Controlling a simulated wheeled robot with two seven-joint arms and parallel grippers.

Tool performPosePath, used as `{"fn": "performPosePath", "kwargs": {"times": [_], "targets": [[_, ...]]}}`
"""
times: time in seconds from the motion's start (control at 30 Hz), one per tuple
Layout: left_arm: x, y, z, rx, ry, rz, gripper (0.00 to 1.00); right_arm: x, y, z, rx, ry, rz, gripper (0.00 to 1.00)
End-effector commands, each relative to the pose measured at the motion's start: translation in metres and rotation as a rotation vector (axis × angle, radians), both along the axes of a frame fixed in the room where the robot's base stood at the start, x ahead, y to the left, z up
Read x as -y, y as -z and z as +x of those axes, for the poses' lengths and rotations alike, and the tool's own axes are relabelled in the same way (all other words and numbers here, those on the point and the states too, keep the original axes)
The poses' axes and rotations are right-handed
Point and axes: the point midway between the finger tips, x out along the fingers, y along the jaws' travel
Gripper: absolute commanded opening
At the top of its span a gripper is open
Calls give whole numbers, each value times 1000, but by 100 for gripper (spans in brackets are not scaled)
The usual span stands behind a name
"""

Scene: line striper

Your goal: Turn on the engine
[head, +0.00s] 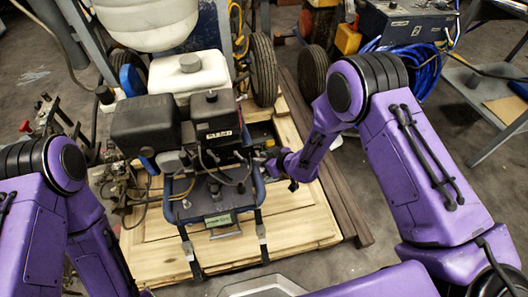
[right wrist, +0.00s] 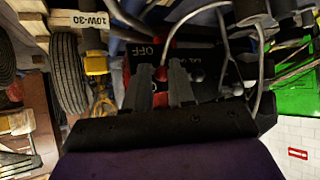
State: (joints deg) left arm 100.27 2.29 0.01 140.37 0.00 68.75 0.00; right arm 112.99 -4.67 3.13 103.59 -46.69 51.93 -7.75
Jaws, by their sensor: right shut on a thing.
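The line striper's engine (head: 215,125) stands in the middle of the head view, with dark housings, a white tank (head: 190,72) and a blue frame. My right gripper (head: 268,163) reaches the right side of the engine. In the right wrist view, my right gripper (right wrist: 161,88) has its two grey fingers close around a small red part (right wrist: 160,98), a switch or knob mostly hidden by them. A dark panel with an "OFF" label (right wrist: 143,50) lies just above the fingers. My left arm comes in from the left, but its gripper is out of the picture.
The machine stands on a wooden pallet (head: 290,230). Cables hang close to my right gripper, including a grey cable (right wrist: 262,75). Black wheels (head: 263,70) stand behind. A blue hose (head: 425,65) lies at the back right. Bare floor shows right of the pallet.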

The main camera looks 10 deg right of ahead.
Motion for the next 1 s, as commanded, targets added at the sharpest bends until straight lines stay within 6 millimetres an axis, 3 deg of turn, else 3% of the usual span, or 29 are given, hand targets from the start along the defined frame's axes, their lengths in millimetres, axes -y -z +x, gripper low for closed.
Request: {"fn": "performPosePath", "kwargs": {"times": [0.03,0.3,0.83,0.87,0.9,0.93,1.0], "targets": [[0,-11,0,0,0,0,43,-6,-6,-2,-30,-12,4,0],[0,-26,0,0,0,0,43,-5,-6,0,-124,-12,4,0],[0,-28,0,0,0,0,43,-6,-4,-1,-150,-13,4,0],[0,-28,0,0,0,0,43,-6,-4,-1,-150,-13,4,27],[0,-28,0,0,0,0,43,-6,-4,-1,-150,-13,4,40],[0,-28,0,0,0,0,43,-6,-4,0,-149,-12,4,45],[0,-28,0,0,0,0,43,-4,-4,0,-148,-9,3,45]]}}
